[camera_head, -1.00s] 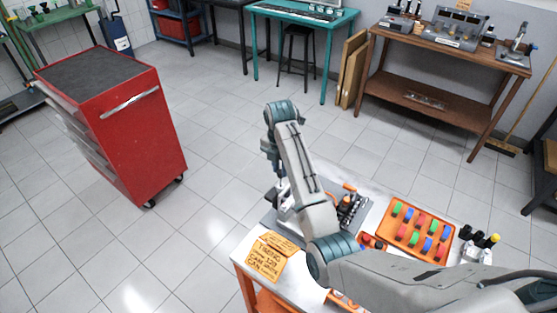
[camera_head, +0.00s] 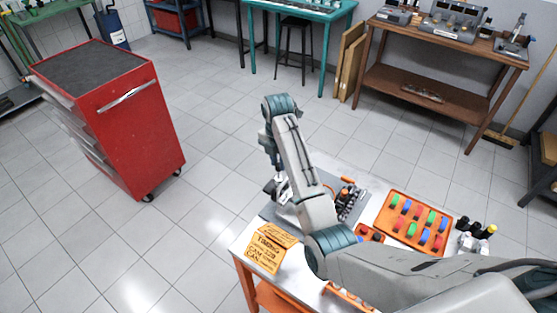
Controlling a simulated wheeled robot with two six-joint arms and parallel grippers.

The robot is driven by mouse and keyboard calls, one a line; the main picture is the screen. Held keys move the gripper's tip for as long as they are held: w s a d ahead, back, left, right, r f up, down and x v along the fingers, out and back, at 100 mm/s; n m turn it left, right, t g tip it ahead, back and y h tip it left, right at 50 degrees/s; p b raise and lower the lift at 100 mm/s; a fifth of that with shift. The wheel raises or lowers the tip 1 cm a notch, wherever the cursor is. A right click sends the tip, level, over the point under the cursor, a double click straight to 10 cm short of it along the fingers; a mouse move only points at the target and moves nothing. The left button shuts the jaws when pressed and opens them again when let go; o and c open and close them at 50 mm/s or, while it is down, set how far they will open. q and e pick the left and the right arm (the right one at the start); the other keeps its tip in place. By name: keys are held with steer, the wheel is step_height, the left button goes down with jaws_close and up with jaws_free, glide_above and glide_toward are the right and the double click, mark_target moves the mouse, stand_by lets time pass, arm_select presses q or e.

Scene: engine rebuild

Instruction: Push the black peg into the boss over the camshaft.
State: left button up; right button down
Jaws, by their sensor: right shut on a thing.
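My right arm comes in from the lower right and bends down over the workbench. My right gripper (camera_head: 279,191) points down over the grey plate (camera_head: 270,210), left of the engine parts. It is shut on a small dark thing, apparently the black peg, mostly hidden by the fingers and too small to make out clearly. The engine block (camera_head: 350,199) with dark and metallic parts stands right of my forearm, partly hidden by it. The camshaft and the boss cannot be told apart at this size. My left gripper is not in view.
An orange tray (camera_head: 412,222) of coloured pieces lies right of the engine. A yellow note sheet (camera_head: 268,250) lies at the bench's left corner. A red tool cabinet (camera_head: 110,120) stands on open floor.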

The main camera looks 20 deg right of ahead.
steer(key=shift+f, duration=2.1)
stand_by(1.3)
steer(key=c, duration=1.5)
jaws_free()
steer(key=shift+r, duration=0.45)
steer(key=shift+r, duration=1)
steer(key=o, duration=0.5)
steer(key=shift+o, duration=0.2)
steer(key=shift+r, duration=0.1)
